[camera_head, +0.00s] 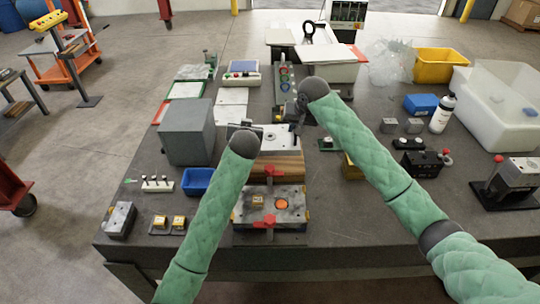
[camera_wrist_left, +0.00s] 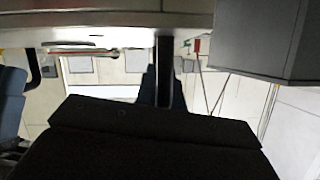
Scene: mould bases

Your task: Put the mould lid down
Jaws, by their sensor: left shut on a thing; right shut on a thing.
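The mould base (camera_head: 243,216), with red clamps and an orange round insert, lies nearer. In the left wrist view, a dark gripper finger (camera_wrist_left: 164,75) meets a pale slab at the top edge.
A large grey box (camera_head: 187,134) stands close to my left gripper and also shows in the left wrist view (camera_wrist_left: 258,38). A blue bin (camera_head: 197,182) is left of the mould base. A black device (camera_head: 424,163) and a bottle (camera_head: 442,113) stand right.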

